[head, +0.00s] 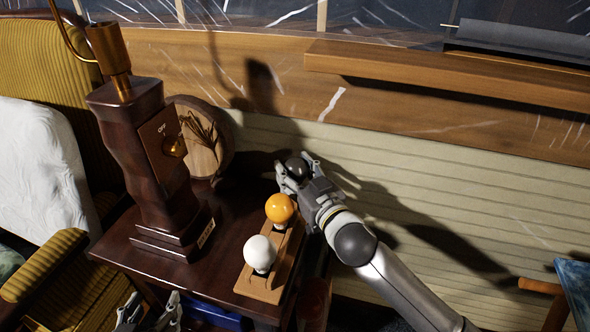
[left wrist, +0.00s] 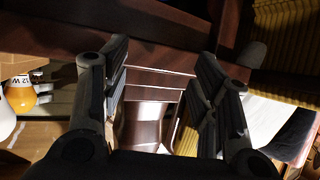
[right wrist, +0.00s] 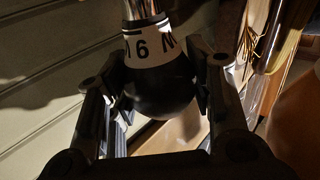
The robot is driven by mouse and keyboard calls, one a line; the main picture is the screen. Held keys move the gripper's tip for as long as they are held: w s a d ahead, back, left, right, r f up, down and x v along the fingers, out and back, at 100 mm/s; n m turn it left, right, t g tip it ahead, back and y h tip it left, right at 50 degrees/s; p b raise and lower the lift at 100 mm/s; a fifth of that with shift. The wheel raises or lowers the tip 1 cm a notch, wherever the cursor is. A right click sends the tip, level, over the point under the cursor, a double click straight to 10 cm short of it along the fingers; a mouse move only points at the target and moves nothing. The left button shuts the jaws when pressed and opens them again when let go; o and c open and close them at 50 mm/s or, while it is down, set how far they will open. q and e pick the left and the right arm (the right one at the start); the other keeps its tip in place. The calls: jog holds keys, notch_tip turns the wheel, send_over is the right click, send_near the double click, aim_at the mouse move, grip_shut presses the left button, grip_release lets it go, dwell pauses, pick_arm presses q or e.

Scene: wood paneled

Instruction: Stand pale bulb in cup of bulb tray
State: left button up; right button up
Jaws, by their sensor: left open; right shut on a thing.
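The wooden bulb tray (head: 268,291) lies along the right edge of the dark side table. The pale bulb (head: 260,253) appears globe up at its near part; its base is hidden under the globe. An orange bulb (head: 280,209) stands behind it, and its "12 W" label shows in the left wrist view (left wrist: 22,95). My right gripper (head: 300,177) is shut on a black bulb (right wrist: 152,92) labelled "6 W", beyond the tray's far end. I cannot tell whether that bulb touches anything below. My left gripper (left wrist: 163,90) is open and empty at the table's near edge.
A tall dark wooden lamp (head: 158,160) with an "OFF" plate stands on the table, left of the tray. A round wooden plaque (head: 205,142) is behind it. A yellow armchair (head: 45,50) is at left, a wall shelf (head: 450,75) at right.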

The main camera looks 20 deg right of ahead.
aim_at(301, 182)
jog(key=shift+f+b, duration=0.3)
jog(key=shift+f, duration=0.2)
jog(key=o, duration=1.1)
pick_arm(q)
jog(key=shift+w+d+r+t, duration=0.2)
jog(key=shift+w+r+t, duration=0.15)
jog(key=shift+r, duration=0.3)
jog(key=shift+w+d+r+t, duration=0.15)
jog(key=shift+w+r+t, duration=0.2)
jog(key=shift+r, duration=0.25)
jog(key=shift+f, duration=0.15)
pick_arm(e)
jog(key=shift+s+d, duration=0.25)
jog(key=shift+s, duration=1.05)
jog(key=shift+s+d, duration=0.3)
jog(key=shift+s, duration=1.05)
jog(key=shift+s+d, duration=0.25)
jog(key=shift+s, duration=1.05)
